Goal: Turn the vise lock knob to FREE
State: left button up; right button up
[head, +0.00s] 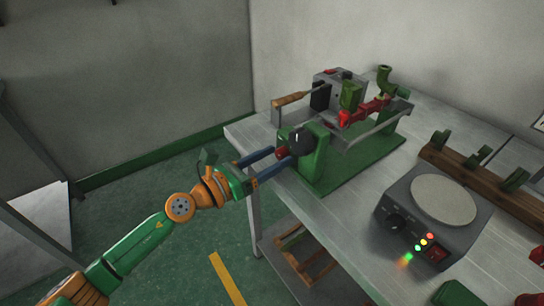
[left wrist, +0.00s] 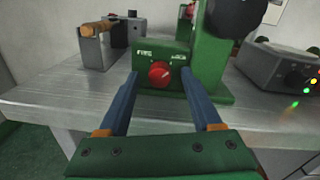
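The red vise lock knob (left wrist: 160,74) sits on the front of a green vise block (left wrist: 150,54), with white lettering above it on the left and right. The left label looks like FREE. I cannot tell for sure where the knob points. It also shows in the head view (head: 282,152). My left gripper (head: 278,158) is open at the table's left edge. In the left wrist view its two blue fingers (left wrist: 160,80) stand either side of the knob, with visible gaps. My right gripper is not in view.
A black round handle (head: 301,141) is close above the knob. The green vise base (head: 362,162) carries red and grey parts. A grey hot plate (head: 440,205) with lit lamps and a wooden rack (head: 470,176) stand right. Table front is clear.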

pick_arm(q)
grip_shut()
jog(key=n+p, duration=0.1)
jog(key=n, duration=0.1)
jog(key=n+p, duration=0.1)
jog(key=shift+r+n+p, duration=0.2)
jog(key=shift+n+p, duration=0.2)
jog(key=n+p, duration=0.2)
jog(key=n, duration=0.2)
jog(key=shift+g, duration=0.3)
jog(key=n+p, duration=0.3)
jog(key=n, duration=0.2)
jog(key=shift+f+n, duration=0.1)
jog(key=shift+n, duration=0.2)
jog(key=shift+w+n+g+p, duration=0.1)
jog(key=shift+n+g+p, duration=0.4)
jog(key=shift+n, duration=1.4)
jog(key=shift+f, duration=0.1)
